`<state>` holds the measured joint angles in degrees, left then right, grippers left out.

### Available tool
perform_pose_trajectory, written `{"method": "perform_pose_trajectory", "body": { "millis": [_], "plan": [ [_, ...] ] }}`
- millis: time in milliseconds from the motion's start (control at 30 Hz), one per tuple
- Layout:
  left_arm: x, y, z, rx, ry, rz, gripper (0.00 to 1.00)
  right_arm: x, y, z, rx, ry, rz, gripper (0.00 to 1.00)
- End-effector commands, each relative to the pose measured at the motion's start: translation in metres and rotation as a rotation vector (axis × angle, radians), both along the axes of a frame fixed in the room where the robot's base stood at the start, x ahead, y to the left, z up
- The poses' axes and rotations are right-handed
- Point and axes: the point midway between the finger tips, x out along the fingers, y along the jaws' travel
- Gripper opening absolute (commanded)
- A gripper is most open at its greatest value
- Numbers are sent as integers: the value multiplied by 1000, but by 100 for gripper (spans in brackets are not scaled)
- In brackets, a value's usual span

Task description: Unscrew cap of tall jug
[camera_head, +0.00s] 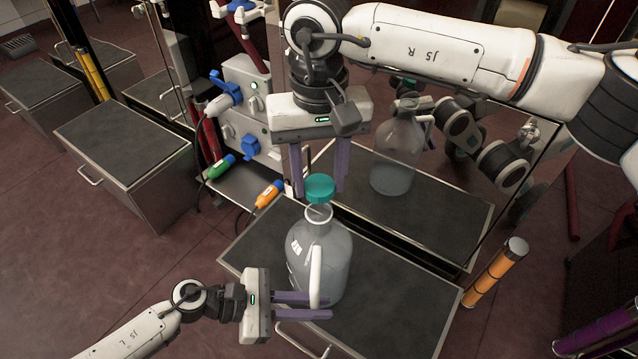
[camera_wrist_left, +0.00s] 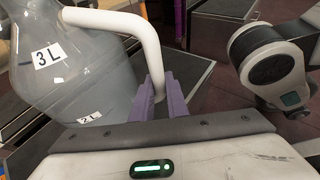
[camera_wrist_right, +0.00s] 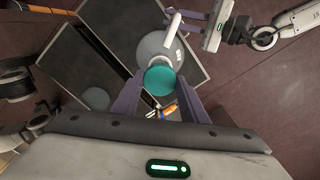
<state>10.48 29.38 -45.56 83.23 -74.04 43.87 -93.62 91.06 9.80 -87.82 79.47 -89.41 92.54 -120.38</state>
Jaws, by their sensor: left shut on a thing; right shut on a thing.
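In the left wrist view, the jug (camera_wrist_left: 55,85) shows "3 L" and "2 L" labels. My left gripper (camera_head: 322,305) is shut on the lower part of the handle (camera_wrist_left: 120,22). My right gripper (camera_head: 320,180) points down from above, shut on the teal cap with a finger on either side. The cap (camera_wrist_right: 160,81) shows between those fingers in the right wrist view. Exact finger contact is hard to see.
A mirror-like panel behind the jug shows its reflection (camera_head: 397,150). The dark cabinet top (camera_head: 385,315) is clear around the jug. A machine with blue valves (camera_head: 240,100) and green and orange nozzles (camera_head: 268,194) stands behind left. An orange post (camera_head: 495,272) rises at right.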

Motion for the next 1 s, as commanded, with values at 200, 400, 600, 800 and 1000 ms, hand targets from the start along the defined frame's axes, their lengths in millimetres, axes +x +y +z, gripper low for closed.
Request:
{"method": "perform_pose_trajectory", "body": {
  "millis": [200, 400, 600, 800, 1000],
  "plan": [
    [0, 0, 0, 0, 0, 0, 0, 0, 0, 17, 0, 0, 1, 13],
    [0, 0, 0, 0, 0, 0, 25, 0, 0, 16, 0, 1, 1, 13],
    [0, 0, 0, 0, 0, 0, 35, 0, 0, 16, 0, 1, 1, 13],
    [0, 3, 1, 1, 0, 0, 35, 0, 0, 17, 0, 1, 1, 13],
    [-3, 30, 13, 4, 0, 2, 35, 0, 0, 23, 0, 1, 1, 13]
  ]
}}
